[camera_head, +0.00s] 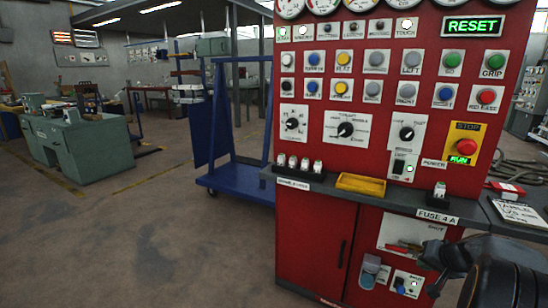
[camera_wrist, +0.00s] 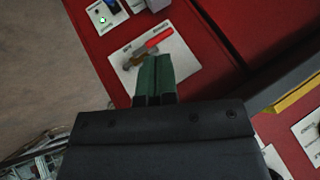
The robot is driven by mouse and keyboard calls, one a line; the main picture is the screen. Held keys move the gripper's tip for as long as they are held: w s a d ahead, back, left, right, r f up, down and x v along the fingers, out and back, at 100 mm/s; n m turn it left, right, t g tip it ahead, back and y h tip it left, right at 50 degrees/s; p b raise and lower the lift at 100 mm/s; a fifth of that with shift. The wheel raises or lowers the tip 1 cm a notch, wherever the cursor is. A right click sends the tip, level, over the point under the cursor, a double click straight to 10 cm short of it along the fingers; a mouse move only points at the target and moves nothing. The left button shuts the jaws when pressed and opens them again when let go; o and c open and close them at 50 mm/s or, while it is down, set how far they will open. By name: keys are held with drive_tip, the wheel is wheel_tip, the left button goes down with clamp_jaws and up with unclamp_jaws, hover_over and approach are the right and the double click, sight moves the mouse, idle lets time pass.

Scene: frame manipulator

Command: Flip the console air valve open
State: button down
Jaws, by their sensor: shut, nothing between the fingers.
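The air valve is on a white plate (camera_head: 395,232) low on the red console, with a red lever (camera_head: 403,248) lying roughly sideways. In the wrist view, the red lever (camera_wrist: 160,37) and brass-coloured valve body (camera_wrist: 134,56) show on the plate just beyond my fingertips. My gripper (camera_wrist: 154,62) has its green fingers pressed together and empty, pointing at the plate close to the lever. Whether they touch it, I cannot tell. In the head view, my dark arm end comes in at the lower right and hides the plate's right side.
A grey ledge (camera_head: 340,193) with a yellow tray (camera_head: 361,184) juts out above the valve. A socket (camera_head: 369,271) and a small switch plate (camera_head: 407,284) sit below the valve. A blue trolley (camera_head: 235,182) stands left of the console. The floor at the left front is clear.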

drive_tip(key=s+a+r+n+g+y+p, duration=0.1)
drive_tip(key=s+a+r+n+g+p, duration=0.2)
drive_tip(key=a+r+p, duration=1.3)
drive_tip(key=s+a+r+n+h+p, duration=0.1)
drive_tip(key=s+a+r+n+p, duration=0.1)
drive_tip(key=s+a+r+p, duration=0.4)
drive_tip(key=s+a+r+n+g+h+p, duration=0.1)
drive_tip(key=s+a+r+n+p, duration=0.1)
drive_tip(key=s+a+r+p, duration=0.4)
wheel_tip(320, 180, up, 5)
drive_tip(key=a+p, duration=0.1)
drive_tip(key=p, duration=0.2)
drive_tip(key=shift+s+a+r, duration=0.15)
drive_tip(key=shift+s+a, duration=0.1)
drive_tip(key=shift+a, duration=0.1)
